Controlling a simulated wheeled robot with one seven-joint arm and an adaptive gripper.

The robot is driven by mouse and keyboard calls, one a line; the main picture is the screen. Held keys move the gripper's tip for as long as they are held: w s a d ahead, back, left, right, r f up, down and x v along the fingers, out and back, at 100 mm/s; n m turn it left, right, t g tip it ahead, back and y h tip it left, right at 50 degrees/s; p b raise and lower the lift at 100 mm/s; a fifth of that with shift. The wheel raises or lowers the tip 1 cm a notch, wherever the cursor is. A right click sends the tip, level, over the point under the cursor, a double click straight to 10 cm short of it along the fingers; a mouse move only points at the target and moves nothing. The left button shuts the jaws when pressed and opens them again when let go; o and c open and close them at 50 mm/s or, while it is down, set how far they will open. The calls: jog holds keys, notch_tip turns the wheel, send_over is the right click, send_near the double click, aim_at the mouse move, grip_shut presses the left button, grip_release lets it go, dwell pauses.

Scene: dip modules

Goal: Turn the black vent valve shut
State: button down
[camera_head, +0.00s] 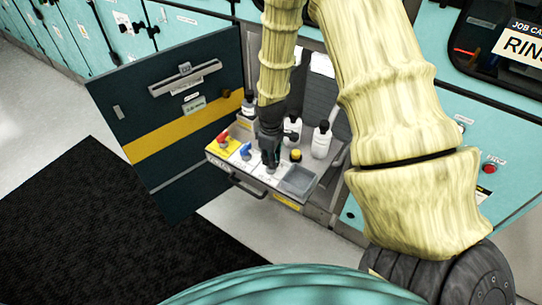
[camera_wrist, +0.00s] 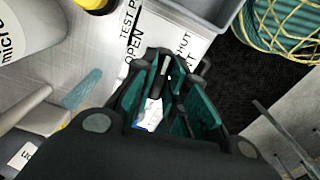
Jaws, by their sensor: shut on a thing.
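My gripper (camera_head: 269,160) reaches straight down onto the pull-out tray (camera_head: 247,191), right of the blue valve (camera_head: 246,150). In the wrist view its two teal-padded fingers (camera_wrist: 166,82) are closed together on the black vent valve (camera_wrist: 166,65). The valve is mostly hidden by the fingers, so its handle angle is hard to tell. A white label plate beneath carries the words OPEN, to the left of the fingers, and SHUT, to the right, partly covered.
A red valve (camera_head: 223,138) stands left of the blue one. White bottles (camera_head: 321,140) stand at the back right, near a yellow cap (camera_head: 295,155) and a grey bin (camera_head: 298,181). An open dark door (camera_head: 172,115) with a yellow stripe stands on the left.

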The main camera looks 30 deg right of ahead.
jog(key=shift+m, duration=0.6)
jog(key=c, duration=1.4)
grip_release()
jog(key=shift+c, duration=0.2)
notch_tip(320, 180, up, 12)
